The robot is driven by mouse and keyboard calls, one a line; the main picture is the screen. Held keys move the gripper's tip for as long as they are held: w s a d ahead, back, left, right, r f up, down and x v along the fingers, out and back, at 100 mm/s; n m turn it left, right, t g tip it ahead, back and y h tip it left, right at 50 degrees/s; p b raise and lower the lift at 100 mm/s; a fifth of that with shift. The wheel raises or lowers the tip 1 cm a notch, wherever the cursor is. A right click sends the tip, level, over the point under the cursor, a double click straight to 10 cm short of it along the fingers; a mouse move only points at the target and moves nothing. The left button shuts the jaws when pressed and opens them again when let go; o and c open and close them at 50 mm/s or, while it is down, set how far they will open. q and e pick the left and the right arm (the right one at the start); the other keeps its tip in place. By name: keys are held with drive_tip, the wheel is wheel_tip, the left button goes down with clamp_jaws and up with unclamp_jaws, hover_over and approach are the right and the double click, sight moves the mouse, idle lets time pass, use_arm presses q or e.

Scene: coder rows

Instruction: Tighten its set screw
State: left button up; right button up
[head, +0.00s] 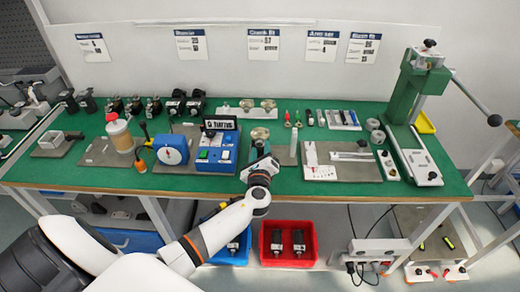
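My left gripper (259,153) reaches over the front middle of the green bench, its arm coming up from the lower left. A small round brass-coloured part (260,133) shows just beyond its fingertips. I cannot tell whether the fingers touch it or are shut, as the gripper body hides them. Two more round metal pieces (268,104) sit on a pale holder behind. Thin hand tools with red and green (298,118) ends stand to the right of these. No set screw can be made out at this size. My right gripper is not in view.
A blue box with buttons (216,158) and a blue dial unit (171,150) stand left of the gripper. A white upright block (293,146) and a grey plate (345,160) lie to the right. A green lever press (408,98) stands far right. A red bin (265,247) is below.

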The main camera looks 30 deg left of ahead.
use_arm(q)
drive_tip(key=shift+a+r, duration=0.1)
drive_tip(key=shift+r, duration=0.05)
drive_tip(key=b+v, duration=0.1)
drive_tip(key=v, duration=1.1)
drive_tip(key=shift+b, duration=0.3)
drive_tip(key=w+a+m+b, duration=0.1)
drive_tip(key=w+a+m, duration=0.1)
drive_tip(key=w+m, duration=0.1)
drive_tip(key=w+a+m+b, duration=0.2)
drive_tip(key=w+m, duration=0.1)
drive_tip(key=w, duration=0.1)
drive_tip(key=w+a+m+b, duration=0.1)
drive_tip(key=w+a+m, duration=0.1)
drive_tip(key=w+m, duration=0.1)
drive_tip(key=shift+w+a+r, duration=0.15)
drive_tip(key=shift+w+a, duration=0.15)
